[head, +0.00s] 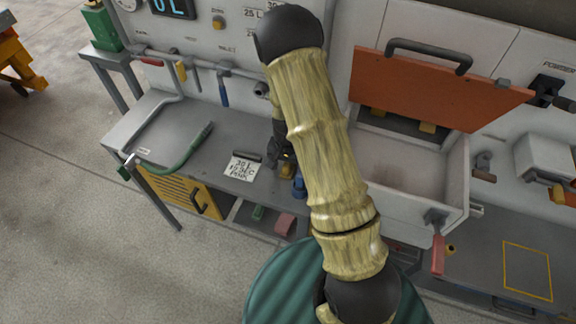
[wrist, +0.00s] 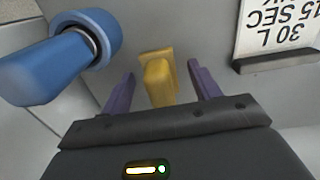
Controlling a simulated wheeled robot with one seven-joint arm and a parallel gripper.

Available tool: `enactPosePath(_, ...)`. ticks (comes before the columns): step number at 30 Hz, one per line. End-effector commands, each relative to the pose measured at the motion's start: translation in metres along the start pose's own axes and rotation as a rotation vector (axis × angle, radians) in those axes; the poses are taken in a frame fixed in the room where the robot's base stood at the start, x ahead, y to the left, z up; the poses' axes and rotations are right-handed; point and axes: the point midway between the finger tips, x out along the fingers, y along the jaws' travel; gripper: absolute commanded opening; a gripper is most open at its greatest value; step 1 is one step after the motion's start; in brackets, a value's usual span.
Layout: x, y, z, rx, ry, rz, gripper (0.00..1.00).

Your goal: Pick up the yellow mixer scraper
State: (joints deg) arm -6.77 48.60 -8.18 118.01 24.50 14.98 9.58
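The yellow mixer scraper (wrist: 158,82), a chunky yellow piece, stands between my gripper's two purple fingers in the wrist view. My gripper (wrist: 161,70) is open, with a gap showing on each side of the yellow piece. Its lower part is hidden behind the gripper body. In the head view a small yellow patch (head: 287,172), apparently the same piece, shows on the grey bench beside my arm, and the gripper is mostly hidden by the arm.
A blue cylindrical-headed object (wrist: 75,55) is close left of the gripper. A "30 L 15 SEC" card (head: 241,168) lies on the bench (head: 190,165), with a green-ended hose (head: 185,155) further left. An orange lid (head: 440,90) stands over a white trough (head: 405,175) to the right.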

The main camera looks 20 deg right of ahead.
Motion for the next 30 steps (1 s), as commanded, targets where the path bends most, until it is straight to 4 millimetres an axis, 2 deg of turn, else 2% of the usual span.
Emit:
enactPosePath(1, 0.000, 0.000, 0.000, 0.000, 0.000, 0.000, 0.54)
enactPosePath(6, 0.000, 0.000, 0.000, 0.000, 0.000, 0.000, 0.21)
enactPosePath(8, 0.000, 0.000, 0.000, 0.000, 0.000, 0.000, 0.12)
enactPosePath(16, -0.001, 0.000, 0.000, 0.000, 0.001, 0.000, 0.12)
enactPosePath(20, -0.009, -0.001, -0.001, -0.001, 0.003, -0.002, 0.12)
enactPosePath(25, -0.031, -0.001, -0.001, -0.002, 0.005, -0.002, 0.12)
enactPosePath(30, -0.071, -0.002, -0.001, -0.002, 0.007, -0.004, 0.12)
